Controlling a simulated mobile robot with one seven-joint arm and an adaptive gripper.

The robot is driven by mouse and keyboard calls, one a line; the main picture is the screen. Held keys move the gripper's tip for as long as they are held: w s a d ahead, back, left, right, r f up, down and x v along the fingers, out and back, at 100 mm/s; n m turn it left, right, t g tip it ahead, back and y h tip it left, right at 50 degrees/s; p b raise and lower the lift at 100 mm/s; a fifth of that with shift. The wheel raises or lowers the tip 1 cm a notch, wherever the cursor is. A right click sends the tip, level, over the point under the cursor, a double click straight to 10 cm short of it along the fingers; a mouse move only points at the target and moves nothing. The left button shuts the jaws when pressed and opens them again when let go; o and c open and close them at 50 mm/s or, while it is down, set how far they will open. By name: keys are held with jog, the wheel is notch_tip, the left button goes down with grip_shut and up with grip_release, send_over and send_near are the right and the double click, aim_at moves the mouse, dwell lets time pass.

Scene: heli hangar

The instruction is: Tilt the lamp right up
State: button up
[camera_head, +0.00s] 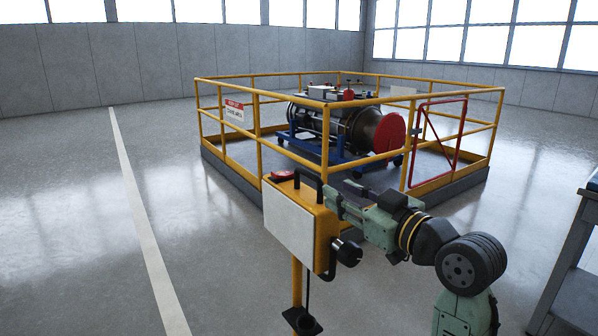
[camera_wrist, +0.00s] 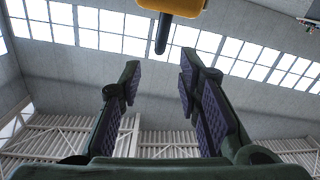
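The lamp (camera_head: 302,222) is a yellow box with a pale front panel, a dark handle (camera_head: 309,182) on top and a black knob (camera_head: 347,252) low on its right side. It sits on a yellow post, its panel facing left and toward the camera. My gripper (camera_head: 338,200) is beside the lamp's upper right edge; contact cannot be told there. In the wrist view, my gripper (camera_wrist: 158,85) is open and empty. The lamp's yellow body (camera_wrist: 172,6) shows at the top edge, with a dark bar, apparently the handle (camera_wrist: 163,34), beyond and between the fingertips.
Behind the lamp, yellow railings (camera_head: 262,142) surround a platform with an engine (camera_head: 350,128) on a blue stand. A red-framed gate (camera_head: 437,142) is at its right. A grey table (camera_head: 575,250) stands at the right edge. The floor at left is clear.

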aim_at(320, 181)
jog(key=p+x, duration=0.2)
jog(key=x, duration=0.8)
jog(key=shift+w+a+p, duration=0.1)
jog(key=shift+w+p, duration=0.1)
jog(key=shift+p, duration=0.2)
jog(key=shift+c, duration=0.2)
grip_shut()
